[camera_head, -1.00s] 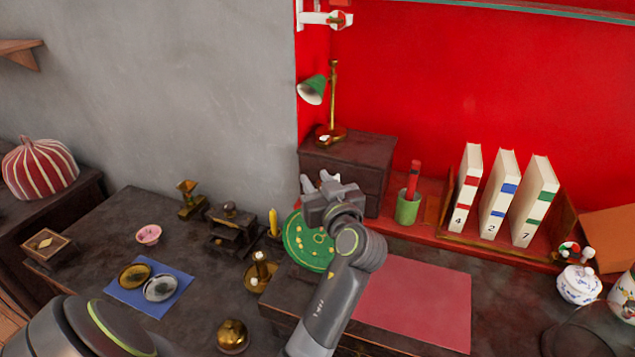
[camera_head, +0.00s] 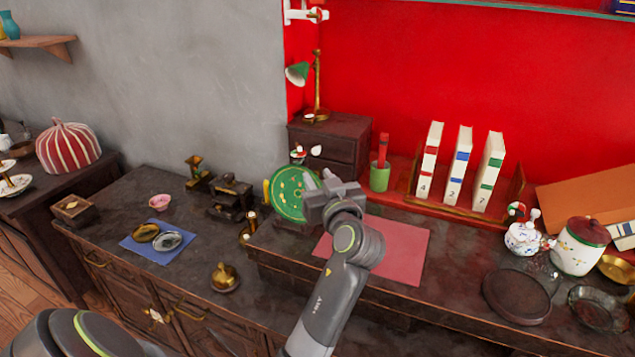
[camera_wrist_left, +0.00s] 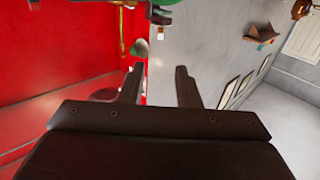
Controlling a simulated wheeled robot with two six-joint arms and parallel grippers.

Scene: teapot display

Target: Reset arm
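My left gripper (camera_head: 318,183) shows in the middle of the head view, raised in front of the round green board (camera_head: 286,193) and the far left end of the red mat (camera_head: 400,250). It hides part of both. In the left wrist view its two dark fingers (camera_wrist_left: 160,86) stand well apart with nothing between them. Beyond them are the red wall and the grey wall. My right gripper does not show.
Behind the gripper stand a dark drawer box (camera_head: 340,140) and a green cup (camera_head: 379,178). Numbered books (camera_head: 457,165) and a lidded jar (camera_head: 580,247) stand to the right. A blue cloth (camera_head: 150,251) and a brass pot (camera_head: 225,278) lie left.

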